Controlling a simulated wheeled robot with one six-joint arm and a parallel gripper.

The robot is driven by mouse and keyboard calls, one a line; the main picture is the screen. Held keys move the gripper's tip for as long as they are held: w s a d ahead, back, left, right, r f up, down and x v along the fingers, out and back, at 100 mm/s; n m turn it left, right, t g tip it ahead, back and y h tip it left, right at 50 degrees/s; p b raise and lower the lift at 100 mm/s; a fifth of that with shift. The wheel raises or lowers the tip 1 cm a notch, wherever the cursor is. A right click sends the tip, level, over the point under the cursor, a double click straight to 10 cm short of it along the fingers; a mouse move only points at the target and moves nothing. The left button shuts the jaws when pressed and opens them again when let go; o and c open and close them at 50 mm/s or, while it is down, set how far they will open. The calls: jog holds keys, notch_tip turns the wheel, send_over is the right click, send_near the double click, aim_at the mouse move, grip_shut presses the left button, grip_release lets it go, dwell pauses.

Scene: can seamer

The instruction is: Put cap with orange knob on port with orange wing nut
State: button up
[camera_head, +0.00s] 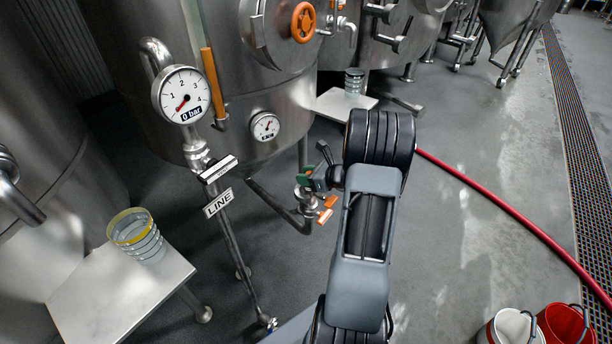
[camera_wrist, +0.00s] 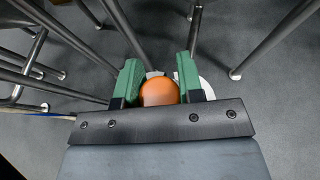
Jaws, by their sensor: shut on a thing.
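In the wrist view, my gripper (camera_wrist: 160,88) has green fingers shut on the round orange knob (camera_wrist: 159,92) of the cap. A pale rounded edge (camera_wrist: 207,88) shows behind the right finger; I cannot tell whether it is the cap. In the head view, my gripper (camera_head: 318,180) is small and partly hidden by my wrist, beside a metal pipe fitting (camera_head: 304,194) low on the tank. Orange wing-like pieces (camera_head: 328,203) show just below the fingers at this fitting. The cap's seat on the port is hidden, so I cannot tell whether they touch.
A steel tank (camera_head: 235,100) with a gauge (camera_head: 183,95) and pipe stands behind. Metal legs and pipes (camera_wrist: 275,35) surround the gripper. A small table (camera_head: 120,290) with a glass jar stands left. A red hose (camera_head: 500,210) and buckets (camera_head: 563,325) lie right.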

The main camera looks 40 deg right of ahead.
jog(key=o, duration=1.2)
jog(key=shift+c, duration=0.2)
jog(key=p+v, duration=0.2)
jog(key=v, duration=1.1)
jog(key=shift+s+d+r, duration=0.15)
jog(key=shift+s+r, duration=0.05)
jog(key=shift+s, duration=0.1)
